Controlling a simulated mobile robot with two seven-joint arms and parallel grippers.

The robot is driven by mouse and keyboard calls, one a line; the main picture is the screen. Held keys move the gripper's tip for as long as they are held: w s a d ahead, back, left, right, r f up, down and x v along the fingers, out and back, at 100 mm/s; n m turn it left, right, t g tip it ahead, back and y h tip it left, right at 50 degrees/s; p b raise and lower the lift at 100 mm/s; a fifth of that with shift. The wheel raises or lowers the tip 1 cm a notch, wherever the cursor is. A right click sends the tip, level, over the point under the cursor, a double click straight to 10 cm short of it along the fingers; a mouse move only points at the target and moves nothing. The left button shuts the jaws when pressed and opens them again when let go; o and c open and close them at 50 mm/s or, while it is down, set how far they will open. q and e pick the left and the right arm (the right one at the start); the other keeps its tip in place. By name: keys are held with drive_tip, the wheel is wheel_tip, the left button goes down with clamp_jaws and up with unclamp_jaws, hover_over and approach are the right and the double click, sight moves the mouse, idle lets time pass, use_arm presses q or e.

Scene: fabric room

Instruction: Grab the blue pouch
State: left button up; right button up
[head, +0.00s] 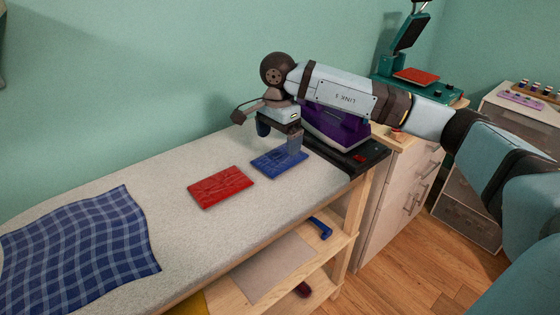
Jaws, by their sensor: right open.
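The blue pouch (268,164) lies flat on the padded table, just right of a red pouch. My right gripper (279,143) hangs over its far side with the fingers pointing down. It is open and empty. Its nearer finger covers part of the pouch in the picture; I cannot tell whether it touches. My left gripper is not in view.
The red pouch (221,187) lies left of the blue one. A purple iron (335,125) stands on a dark base (365,154) at the table's right end, close behind my right gripper. A blue checked cloth (80,252) covers the left part.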

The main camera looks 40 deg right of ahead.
sight(278, 158)
drive_tip(key=shift+f, duration=0.45)
drive_tip(key=f, duration=0.2)
drive_tip(key=f+b, duration=0.1)
drive_tip(key=shift+s+a+f, duration=0.15)
drive_tip(key=shift+a+f, duration=0.05)
drive_tip(key=shift+f, duration=0.4)
drive_tip(key=c, duration=0.6)
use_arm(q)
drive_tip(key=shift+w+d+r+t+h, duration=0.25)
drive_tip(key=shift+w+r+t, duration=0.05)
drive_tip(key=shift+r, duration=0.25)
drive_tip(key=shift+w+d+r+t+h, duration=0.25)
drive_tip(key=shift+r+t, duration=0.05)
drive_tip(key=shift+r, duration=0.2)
use_arm(e)
drive_tip(key=shift+c, duration=0.2)
drive_tip(key=shift+r, duration=0.1)
